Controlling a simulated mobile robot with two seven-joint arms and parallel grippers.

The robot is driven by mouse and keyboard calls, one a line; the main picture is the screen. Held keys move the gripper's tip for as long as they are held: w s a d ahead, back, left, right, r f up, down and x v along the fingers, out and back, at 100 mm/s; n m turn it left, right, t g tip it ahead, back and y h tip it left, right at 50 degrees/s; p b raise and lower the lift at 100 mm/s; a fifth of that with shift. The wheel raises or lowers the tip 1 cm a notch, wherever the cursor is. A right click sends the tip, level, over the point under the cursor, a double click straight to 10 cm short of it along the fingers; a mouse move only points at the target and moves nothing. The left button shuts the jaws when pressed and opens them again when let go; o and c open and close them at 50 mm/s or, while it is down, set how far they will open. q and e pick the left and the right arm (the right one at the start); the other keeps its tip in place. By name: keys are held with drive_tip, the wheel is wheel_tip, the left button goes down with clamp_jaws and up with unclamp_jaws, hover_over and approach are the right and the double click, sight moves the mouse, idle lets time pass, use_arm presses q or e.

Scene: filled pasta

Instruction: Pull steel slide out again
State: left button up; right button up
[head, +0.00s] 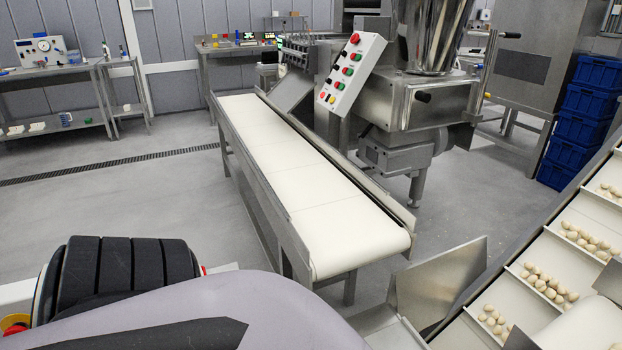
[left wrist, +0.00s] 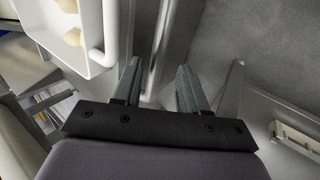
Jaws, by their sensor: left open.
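In the head view, a bent steel plate (head: 440,280) that looks like the slide stands between the low end of the white belt and the inclined conveyor at the right. In the left wrist view, my left gripper (left wrist: 158,72) is open. A narrow bright steel edge (left wrist: 165,35) runs up the picture between its two fingers. Neither finger clearly touches it, and I cannot tell if this edge belongs to the slide. My left fingers are not visible in the head view, where a grey arm link of mine fills the bottom. My right gripper is not in view.
A long white belt conveyor (head: 310,180) stands in the middle. The inclined conveyor (head: 512,266) with pale pasta pieces is at the right. A steel machine (head: 425,105) with a button panel (head: 350,72) and blue crates (head: 590,100) stand behind. The floor left of the belt is clear.

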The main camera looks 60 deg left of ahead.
use_arm(q)
drive_tip(key=p+v, duration=0.3)
drive_tip(key=v, duration=0.4)
drive_tip(key=shift+s, duration=0.1)
idle(0.5)
